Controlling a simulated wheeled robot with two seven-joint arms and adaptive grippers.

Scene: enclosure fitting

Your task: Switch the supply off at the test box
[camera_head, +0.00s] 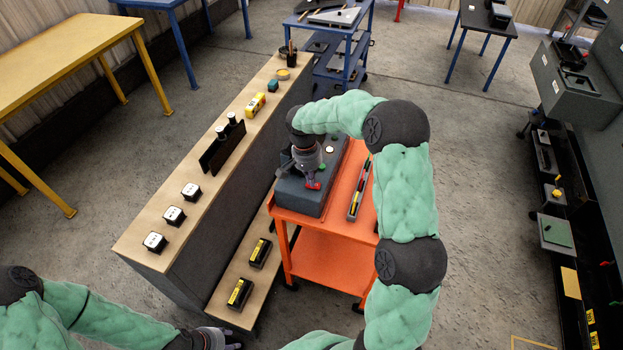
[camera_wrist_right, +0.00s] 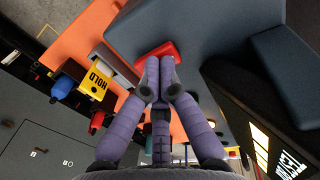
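The dark grey test box (camera_head: 292,193) stands on the orange cart. A red switch part (camera_head: 313,186) shows on it beside my right gripper (camera_head: 309,170), which points down over the box. In the right wrist view the box's blue-grey top (camera_wrist_right: 205,25) fills the upper middle, and the red part (camera_wrist_right: 152,52) lies right at the fingertips. My right gripper's fingers (camera_wrist_right: 159,72) are together there with nothing visible between them; I cannot tell whether they touch the red part. My left gripper (camera_head: 222,338) is partly cut off at the bottom edge.
The orange cart (camera_head: 325,268) also carries a narrow tray (camera_head: 358,190); a yellow HOLD tag (camera_wrist_right: 95,82) shows in the wrist view. Left is a wooden shelf (camera_head: 150,215) with white-topped blocks and black holders. A dark grey bench (camera_head: 575,225) is at right. Floor lies between.

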